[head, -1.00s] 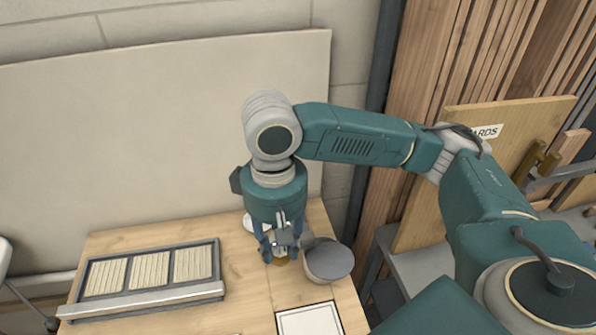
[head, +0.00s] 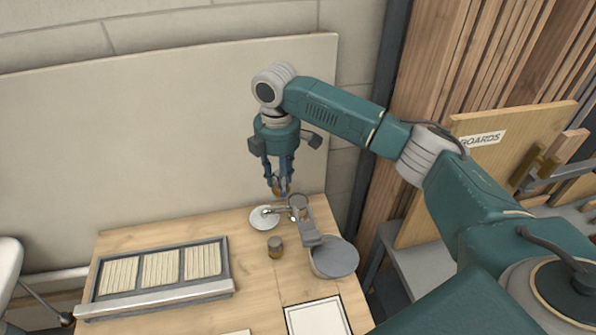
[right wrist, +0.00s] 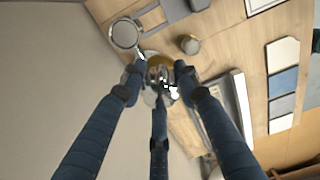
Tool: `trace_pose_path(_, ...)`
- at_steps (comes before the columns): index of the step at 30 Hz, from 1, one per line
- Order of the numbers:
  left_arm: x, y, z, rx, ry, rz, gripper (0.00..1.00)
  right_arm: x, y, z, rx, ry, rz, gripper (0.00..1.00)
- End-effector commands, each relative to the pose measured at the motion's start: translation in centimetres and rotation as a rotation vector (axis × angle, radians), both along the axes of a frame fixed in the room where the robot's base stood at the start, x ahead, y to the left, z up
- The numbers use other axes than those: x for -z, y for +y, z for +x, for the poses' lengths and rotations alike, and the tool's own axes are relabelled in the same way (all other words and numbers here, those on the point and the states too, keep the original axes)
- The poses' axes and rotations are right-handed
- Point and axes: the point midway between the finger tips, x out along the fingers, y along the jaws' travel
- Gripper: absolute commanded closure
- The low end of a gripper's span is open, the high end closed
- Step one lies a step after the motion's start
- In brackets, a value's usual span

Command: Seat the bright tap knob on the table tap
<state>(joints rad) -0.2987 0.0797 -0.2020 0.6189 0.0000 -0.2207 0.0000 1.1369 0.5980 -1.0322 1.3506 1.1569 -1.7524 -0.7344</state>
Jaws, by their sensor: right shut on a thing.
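My right gripper (head: 279,186) is raised above the back edge of the table. It is shut on a brass-coloured tap knob (head: 276,190), and its fingers partly hide the knob. In the right wrist view the knob (right wrist: 160,62) shows between the fingertips. A grey metal tap (head: 308,232) with a round top stands on the table, below and right of the gripper. The knob is apart from it. A duller brownish knob (head: 275,247) stands on the wood in front of the tap. My left gripper is out of view.
A round white dish (head: 263,219) lies left of the tap. A grey-topped round container (head: 335,259) is close at its right. A tray with slatted panels (head: 150,276) fills the table's left, and a framed white square (head: 318,318) is at the front. Bare wood lies between.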

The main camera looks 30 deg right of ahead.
Motion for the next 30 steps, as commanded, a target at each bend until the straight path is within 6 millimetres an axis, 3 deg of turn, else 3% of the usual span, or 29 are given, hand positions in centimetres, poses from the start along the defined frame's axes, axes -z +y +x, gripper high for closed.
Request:
trace_pose_path(4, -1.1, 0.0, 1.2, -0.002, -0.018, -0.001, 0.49, 1.0, -1.6, 1.6, -0.183, 0.004, 0.002, 0.97)
trace_pose_path(15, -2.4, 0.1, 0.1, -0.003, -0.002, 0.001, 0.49, 4.2, -5.8, 3.7, -0.618, 0.002, 0.003, 0.97)
trace_pose_path(21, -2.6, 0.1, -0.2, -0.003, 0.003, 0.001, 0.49, 5.1, -6.9, 3.9, -0.733, 0.001, 0.003, 0.97)
trace_pose_path(30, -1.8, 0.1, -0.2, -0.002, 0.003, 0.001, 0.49, 6.1, -7.1, 3.9, -0.753, 0.001, 0.001, 0.97)
